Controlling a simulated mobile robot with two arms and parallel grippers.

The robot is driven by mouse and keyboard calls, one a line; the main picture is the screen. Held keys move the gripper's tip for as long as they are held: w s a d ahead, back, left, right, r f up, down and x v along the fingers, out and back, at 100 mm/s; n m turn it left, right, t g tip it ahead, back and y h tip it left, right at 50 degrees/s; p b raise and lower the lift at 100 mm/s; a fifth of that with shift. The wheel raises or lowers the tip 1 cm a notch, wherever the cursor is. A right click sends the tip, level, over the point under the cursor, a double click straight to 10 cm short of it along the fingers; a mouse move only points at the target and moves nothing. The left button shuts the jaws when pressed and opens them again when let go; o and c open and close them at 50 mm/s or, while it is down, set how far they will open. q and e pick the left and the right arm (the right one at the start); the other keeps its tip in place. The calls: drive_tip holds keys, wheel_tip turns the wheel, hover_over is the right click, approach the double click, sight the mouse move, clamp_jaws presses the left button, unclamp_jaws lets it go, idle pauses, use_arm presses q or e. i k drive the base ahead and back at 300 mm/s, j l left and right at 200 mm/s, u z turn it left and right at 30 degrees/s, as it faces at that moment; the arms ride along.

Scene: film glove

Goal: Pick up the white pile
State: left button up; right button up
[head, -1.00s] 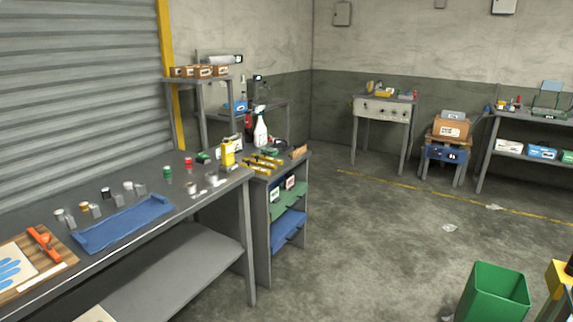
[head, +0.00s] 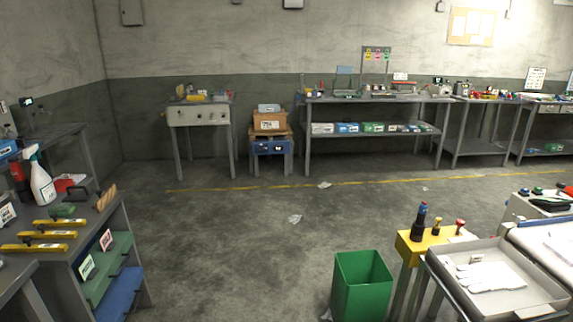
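A white pile (head: 490,276), which looks like flat white gloves, lies in a shallow grey tray (head: 547,290) at the lower right of the head view. The near part of the tray is cut off by the bottom edge of the picture. Neither of my grippers is in view.
A green bin (head: 362,287) stands on the floor left of the tray. A yellow-topped stand (head: 412,248) with a dark bottle is between them. A grey shelf bench (head: 112,215) is at the left. The middle floor (head: 240,240) is mostly clear, with paper scraps.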

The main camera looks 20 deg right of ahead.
sight(485, 271)
drive_tip(key=i+z, duration=0.3)
drive_tip(key=i, duration=0.6)
drive_tip(key=i+j+z, duration=0.1)
drive_tip(key=i+z, duration=0.2)
drive_tip(key=i, duration=0.55)
